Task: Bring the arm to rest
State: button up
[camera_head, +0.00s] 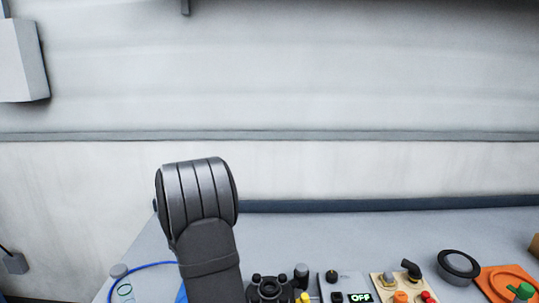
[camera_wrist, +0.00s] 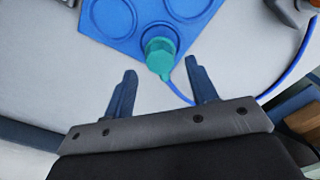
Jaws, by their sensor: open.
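My gripper (camera_wrist: 157,84) shows in the wrist view with its two dark blue fingers spread wide apart. It is open, and nothing is between the fingers. A teal-green capped piece (camera_wrist: 160,52) is beyond the fingertips, at the edge of a blue plate with round recesses (camera_wrist: 112,38). In the head view my dark grey arm (camera_head: 200,200) rises at the lower middle, bent at its top joint. The gripper itself does not show in the head view.
A blue hose (camera_wrist: 291,72) curves over the grey bench (camera_head: 330,225). Along the bench's front right stand a panel reading OFF (camera_head: 360,297), a beige board with small fittings (camera_head: 383,283), a black ring (camera_head: 459,265) and an orange tray (camera_head: 492,285). A wall closes the back.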

notch_tip(320, 180, down, 3)
jog(key=shift+r, duration=0.2)
notch_tip(320, 180, up, 11)
notch_tip(320, 180, down, 12)
notch_tip(320, 180, up, 4)
jog(key=shift+r, duration=0.1)
jog(key=s+d+r, duration=0.2)
jog(key=d+r, duration=0.5)
jog(key=d, duration=0.4)
jog(key=s+d+f+m, duration=0.1)
jog(key=s+d+m, duration=0.3)
jog(key=d, duration=0.9)
jog(key=shift+s+f, duration=0.15)
jog(key=shift+s, duration=1.35)
